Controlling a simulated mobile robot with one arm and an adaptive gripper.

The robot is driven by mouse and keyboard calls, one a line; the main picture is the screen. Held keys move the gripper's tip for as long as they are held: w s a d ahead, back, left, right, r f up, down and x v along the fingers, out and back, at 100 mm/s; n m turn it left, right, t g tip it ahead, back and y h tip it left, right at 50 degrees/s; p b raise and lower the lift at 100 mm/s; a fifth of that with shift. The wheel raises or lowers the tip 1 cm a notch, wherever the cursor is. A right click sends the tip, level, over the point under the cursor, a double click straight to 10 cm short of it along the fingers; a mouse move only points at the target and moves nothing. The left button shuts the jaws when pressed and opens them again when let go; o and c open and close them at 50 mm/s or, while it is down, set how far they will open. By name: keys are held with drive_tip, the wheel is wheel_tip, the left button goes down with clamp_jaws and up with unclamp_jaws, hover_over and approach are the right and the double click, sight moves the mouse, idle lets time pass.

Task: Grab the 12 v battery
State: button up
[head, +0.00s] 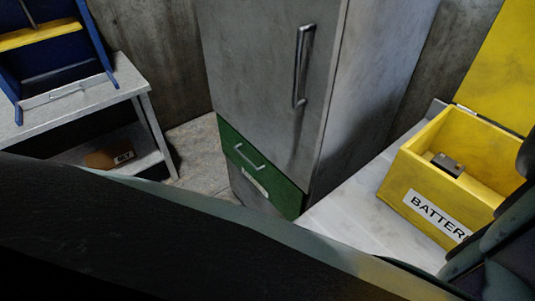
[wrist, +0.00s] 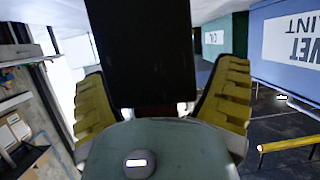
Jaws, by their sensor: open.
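A small dark battery (head: 447,164) with a lighter face lies inside an open yellow box (head: 403,190). The box's front label begins "BATTER"; the rest is hidden by a dark part at the right edge. I cannot read a voltage on the battery. In the wrist view my gripper (wrist: 162,70) has its two yellow ribbed fingers apart, one on each side. A black block shape shows between them; I cannot tell what it is. The battery and box are not visible in the wrist view. My gripper's fingers cannot be made out in the head view.
The box stands on a pale surface (head: 350,225). A tall grey cabinet (head: 265,75) with a green drawer (head: 256,165) stands to its left. A grey bench (head: 90,100) is at left, with a brown item (head: 110,157) on its lower shelf. My dark body hides the foreground.

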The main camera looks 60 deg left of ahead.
drive_tip(key=shift+d+f, duration=0.1)
drive_tip(key=shift+d, duration=0.05)
drive_tip(key=c, duration=1.3)
drive_tip(key=shift+c, duration=0.5)
